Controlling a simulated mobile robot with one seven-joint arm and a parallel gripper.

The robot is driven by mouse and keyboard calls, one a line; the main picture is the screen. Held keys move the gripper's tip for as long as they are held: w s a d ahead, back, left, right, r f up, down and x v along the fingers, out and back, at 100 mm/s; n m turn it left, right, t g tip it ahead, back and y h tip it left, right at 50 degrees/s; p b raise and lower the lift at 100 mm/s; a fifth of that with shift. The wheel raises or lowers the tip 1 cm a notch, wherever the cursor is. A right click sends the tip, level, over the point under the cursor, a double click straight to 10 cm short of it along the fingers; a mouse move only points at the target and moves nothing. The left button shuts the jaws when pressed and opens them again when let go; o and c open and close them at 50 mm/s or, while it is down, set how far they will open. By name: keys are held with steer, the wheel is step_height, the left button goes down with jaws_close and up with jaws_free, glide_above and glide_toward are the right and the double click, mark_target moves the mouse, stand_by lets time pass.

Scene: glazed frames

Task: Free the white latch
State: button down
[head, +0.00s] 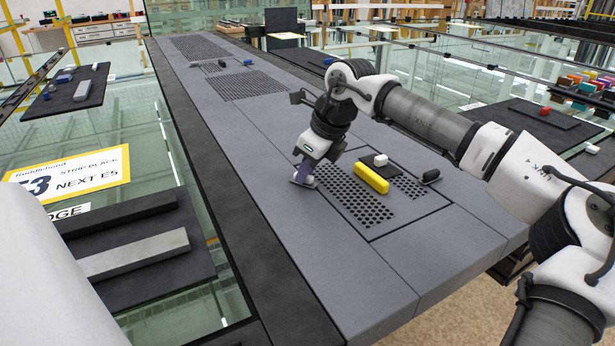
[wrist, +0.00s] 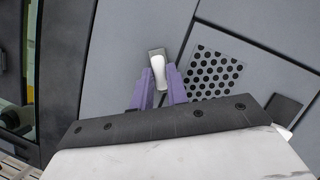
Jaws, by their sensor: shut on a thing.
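My gripper (head: 303,175) points down at the grey deck, just left of the perforated panel. Its purple fingers (wrist: 158,88) are shut on a small white piece with a grey end, which I take to be the white latch (wrist: 158,66). In the head view only a pale bit of the latch (head: 304,183) shows below the fingers. It is at or close to the deck surface; I cannot tell whether it touches. The fingers hide its sides.
A yellow bar (head: 371,178) lies right of my gripper on the perforated panel (head: 358,203). Behind it a white block (head: 380,160) sits on a dark square, with a black knob (head: 431,175) to the right. The deck in front is clear. Glass lies left of the dark edge strip.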

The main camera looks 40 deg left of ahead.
steer(key=m+t+b, duration=0.1)
steer(key=m, duration=0.1)
steer(key=m+b, duration=0.2)
steer(key=shift+s+f+t, duration=0.1)
steer(key=shift+f+t, duration=0.05)
steer(key=shift+t, duration=0.25)
steer(key=shift+s+m+t+h+b, duration=0.1)
steer(key=shift+m+t+h+b, duration=0.2)
steer(key=shift+m+b, duration=0.6)
steer(key=shift+m, duration=0.4)
steer(key=c, duration=1.4)
jaws_free()
steer(key=shift+r, duration=0.2)
steer(key=p+v, duration=0.1)
steer(key=v, duration=1.2)
steer(key=shift+s+d+r, duration=0.15)
steer(key=shift+d+r, duration=0.1)
steer(key=shift+r, duration=0.05)
